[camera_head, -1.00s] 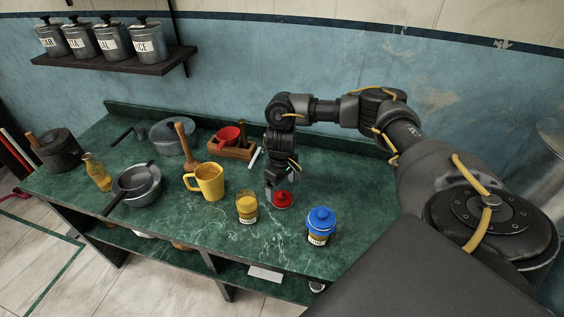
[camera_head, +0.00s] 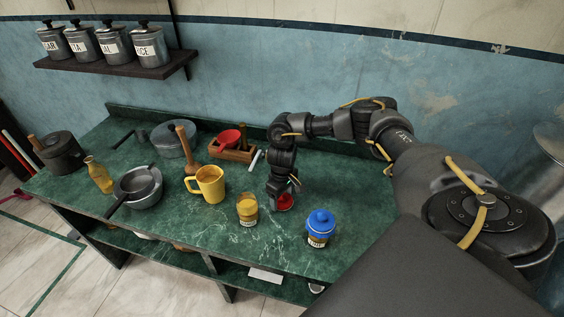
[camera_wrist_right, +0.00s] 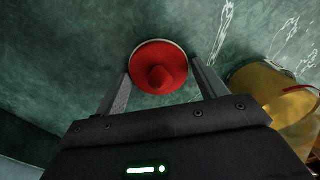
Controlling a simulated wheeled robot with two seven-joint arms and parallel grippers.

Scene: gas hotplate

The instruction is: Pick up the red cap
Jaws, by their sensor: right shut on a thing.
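The red cap (camera_head: 285,203) is on the green counter, between an open yellow jar (camera_head: 247,211) and a yellow jar with a blue lid (camera_head: 320,228). In the right wrist view the red cap (camera_wrist_right: 158,68) is round with a raised knob in the middle. My right gripper (camera_head: 283,193) reaches down over the cap from behind. In the wrist view its two fingers (camera_wrist_right: 160,76) stand on either side of the cap and are shut on it. Whether the cap is off the counter I cannot tell. My left gripper is not in view.
A yellow mug (camera_head: 210,185), a grey pan (camera_head: 143,190) and a glass bottle (camera_head: 99,175) stand to the left. A wooden box (camera_head: 239,154) with a red scoop is behind. The open jar also shows in the wrist view (camera_wrist_right: 275,93).

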